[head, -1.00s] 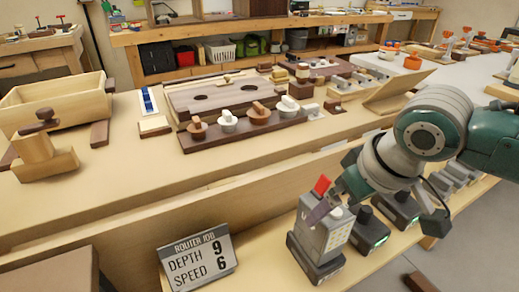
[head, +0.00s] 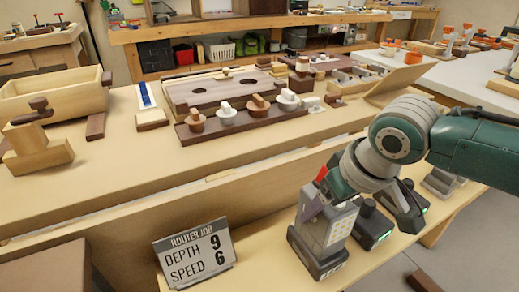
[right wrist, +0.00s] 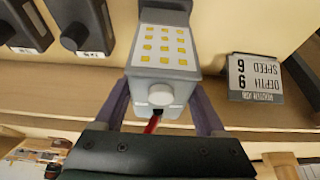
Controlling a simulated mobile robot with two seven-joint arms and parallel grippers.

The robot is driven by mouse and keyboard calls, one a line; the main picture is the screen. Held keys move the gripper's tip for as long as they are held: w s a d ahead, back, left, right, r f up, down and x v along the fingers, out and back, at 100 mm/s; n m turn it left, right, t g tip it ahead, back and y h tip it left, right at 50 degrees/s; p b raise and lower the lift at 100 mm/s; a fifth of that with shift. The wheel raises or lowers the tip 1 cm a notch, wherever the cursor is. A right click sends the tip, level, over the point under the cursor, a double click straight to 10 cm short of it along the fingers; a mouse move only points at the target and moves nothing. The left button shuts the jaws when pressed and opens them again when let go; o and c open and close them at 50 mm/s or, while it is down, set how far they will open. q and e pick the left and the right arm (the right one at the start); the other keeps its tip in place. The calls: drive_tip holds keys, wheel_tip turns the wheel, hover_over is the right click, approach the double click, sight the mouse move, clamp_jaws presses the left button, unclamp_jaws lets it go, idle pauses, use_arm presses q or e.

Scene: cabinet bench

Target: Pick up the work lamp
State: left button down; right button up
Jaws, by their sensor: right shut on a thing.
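The work lamp (head: 325,230) is a grey block with a grid of yellow lights and a dark base, at the lower front bench in the head view. Its light face (right wrist: 163,45) fills the top middle of the right wrist view. My right gripper (right wrist: 162,88) has one purple finger on each side of the lamp's grey body and is shut on it. In the head view this gripper (head: 316,202) is at the lamp's upper end, beside a red part. I cannot tell whether the base touches the shelf. My left gripper is out of view.
Dark battery-like blocks (head: 372,226) stand close to the right of the lamp. A sign reading depth 9, speed 6 (head: 196,256) stands to its left. The bench top (head: 110,185) behind holds a wooden jig (head: 225,92) and a drawer-like box (head: 55,98).

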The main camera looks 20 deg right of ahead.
clamp_jaws()
drive_tip(key=shift+r, duration=0.2)
